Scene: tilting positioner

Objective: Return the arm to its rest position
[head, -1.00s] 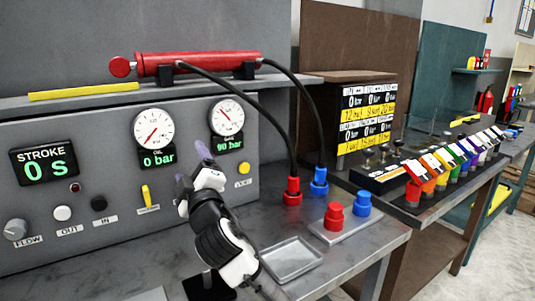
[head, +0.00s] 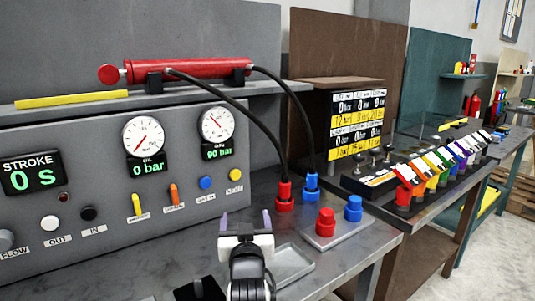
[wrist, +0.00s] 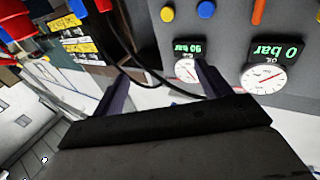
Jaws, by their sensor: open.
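My gripper (head: 245,220) is in the lower middle of the head view, with its two purple fingers apart and nothing between them. It is above the grey bench, in front of the control panel (head: 110,228). In the wrist view the open fingers (wrist: 160,88) point toward the panel's gauges, and the picture is turned roughly upside down. The rest of my arm runs down out of the bottom of the head view.
A shallow metal tray (head: 292,266) lies just right of my gripper. A plate with a red connector (head: 325,223) and a blue connector (head: 353,209) is beyond it. Two hoses run from the red cylinder (head: 190,69) to the bench. Several coloured units stand at right.

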